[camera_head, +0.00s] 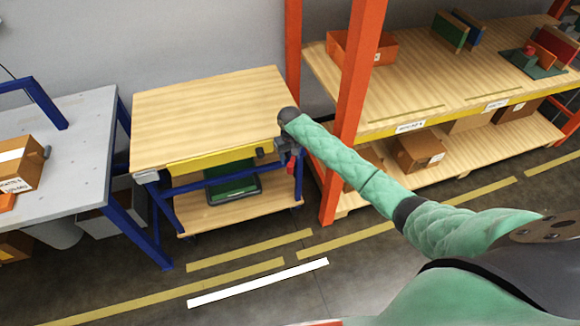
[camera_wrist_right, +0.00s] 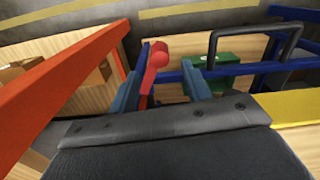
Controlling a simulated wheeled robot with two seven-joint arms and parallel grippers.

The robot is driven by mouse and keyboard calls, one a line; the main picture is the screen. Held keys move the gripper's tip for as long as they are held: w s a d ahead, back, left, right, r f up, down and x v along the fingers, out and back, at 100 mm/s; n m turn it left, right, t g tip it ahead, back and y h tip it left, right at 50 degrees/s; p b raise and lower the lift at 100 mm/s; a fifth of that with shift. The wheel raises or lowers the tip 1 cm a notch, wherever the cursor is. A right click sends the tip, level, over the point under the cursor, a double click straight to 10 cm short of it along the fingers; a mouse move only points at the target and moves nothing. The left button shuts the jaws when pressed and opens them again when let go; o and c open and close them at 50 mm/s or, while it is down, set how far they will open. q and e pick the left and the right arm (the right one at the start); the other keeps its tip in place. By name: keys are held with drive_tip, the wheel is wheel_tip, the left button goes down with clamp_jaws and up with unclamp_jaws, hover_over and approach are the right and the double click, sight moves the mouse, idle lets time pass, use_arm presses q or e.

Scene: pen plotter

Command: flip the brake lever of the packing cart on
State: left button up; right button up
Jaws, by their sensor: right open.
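The packing cart (camera_head: 205,110) has a wooden top, a yellow front edge and a blue frame. Its brake lever (camera_wrist_right: 157,54), red with a rounded knob, shows in the right wrist view near the cart's right corner. My right gripper (camera_wrist_right: 162,72) is open, with one blue finger on each side of the lever. The lever is between the fingers and not clamped; contact with either finger cannot be told. In the head view my right gripper (camera_head: 287,148) is at the cart's front right corner, and it mostly hides the lever. My left gripper is not in view.
An orange rack post (camera_head: 345,130) stands close to the right of my right gripper. A dark handle (camera_wrist_right: 254,32) sticks out from the cart near the lever. A grey workbench (camera_head: 85,150) stands left of the cart. The floor in front is clear.

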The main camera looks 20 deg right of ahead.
sight(290, 165)
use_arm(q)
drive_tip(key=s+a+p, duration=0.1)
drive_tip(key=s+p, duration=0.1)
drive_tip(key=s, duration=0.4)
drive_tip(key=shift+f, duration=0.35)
use_arm(e)
drive_tip(key=shift+f, duration=3.55)
drive_tip(key=shift+c, duration=0.4)
clamp_jaws()
